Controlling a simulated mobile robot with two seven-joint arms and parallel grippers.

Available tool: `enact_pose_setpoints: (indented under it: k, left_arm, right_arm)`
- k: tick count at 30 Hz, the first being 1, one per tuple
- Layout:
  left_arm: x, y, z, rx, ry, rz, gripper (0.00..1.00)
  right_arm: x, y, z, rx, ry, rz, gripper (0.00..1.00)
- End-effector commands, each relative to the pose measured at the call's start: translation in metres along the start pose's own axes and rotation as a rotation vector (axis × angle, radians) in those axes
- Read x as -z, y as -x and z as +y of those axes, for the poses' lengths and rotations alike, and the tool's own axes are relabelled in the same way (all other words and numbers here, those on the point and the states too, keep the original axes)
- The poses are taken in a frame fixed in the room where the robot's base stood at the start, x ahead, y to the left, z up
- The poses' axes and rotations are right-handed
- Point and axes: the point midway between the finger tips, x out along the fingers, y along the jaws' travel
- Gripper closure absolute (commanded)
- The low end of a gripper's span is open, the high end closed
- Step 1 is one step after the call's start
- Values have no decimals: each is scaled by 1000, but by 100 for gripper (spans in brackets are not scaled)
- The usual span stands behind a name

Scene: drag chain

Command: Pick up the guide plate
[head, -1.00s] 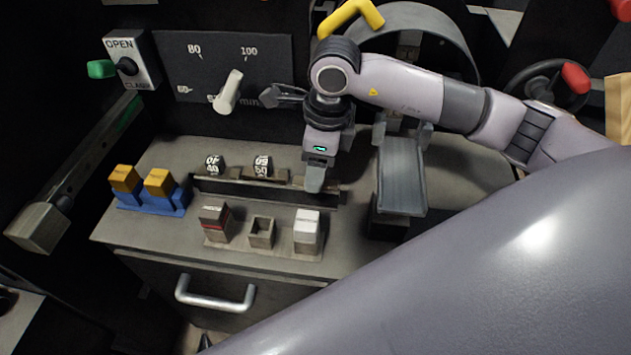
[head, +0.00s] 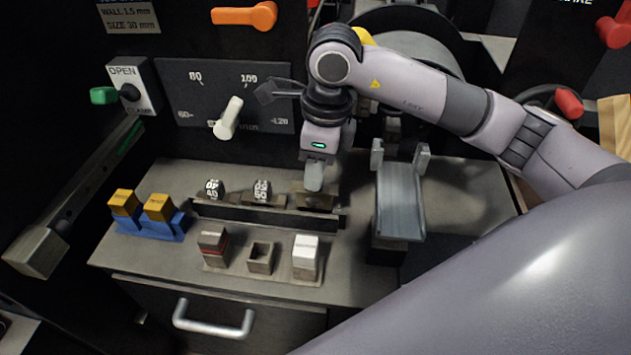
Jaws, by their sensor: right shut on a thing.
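My right gripper (head: 314,185) points down at the right end of the dark slotted rack (head: 270,212). It is shut on a small brownish plate (head: 319,202), which I take to be the guide plate. The plate shows just below the fingertips, at the rack's right end. Whether it is clear of the rack or still touching it, I cannot tell. The fingers hide part of the plate. Two other pieces with black-and-white number markings (head: 262,190) stand in the rack to the left. My left gripper is not in view.
Blue holder (head: 165,226) with two orange-yellow blocks stands at the left. A tray in front holds a red-striped block (head: 213,245), an open square socket (head: 261,258) and a white block (head: 305,251). A grey channel (head: 400,200) stands right of the rack. A dial panel rises behind.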

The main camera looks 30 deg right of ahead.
Motion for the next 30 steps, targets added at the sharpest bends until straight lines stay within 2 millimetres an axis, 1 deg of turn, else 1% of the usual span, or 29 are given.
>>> enact_pose_setpoints:
  k: [1, 9, 12, 15, 18, 21, 30]
  left_arm:
    - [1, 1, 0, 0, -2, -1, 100]
    - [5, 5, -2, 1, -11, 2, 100]
    - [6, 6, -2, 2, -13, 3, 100]
    - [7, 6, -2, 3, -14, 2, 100]
    - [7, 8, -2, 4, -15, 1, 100]
    - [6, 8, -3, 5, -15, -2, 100]
    - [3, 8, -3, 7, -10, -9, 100]
  right_arm:
    - [-3, 15, 0, 4, 1, -5, 100]
    - [-11, 82, -1, 4, 0, -5, 100]
    - [-14, 104, 0, 3, 1, -4, 100]
    - [-16, 122, 0, 2, 1, -3, 100]
    - [-17, 134, 0, 2, 0, -2, 100]
    - [-17, 140, 0, 1, -1, -1, 100]
    - [-18, 146, 0, -1, -1, 0, 100]
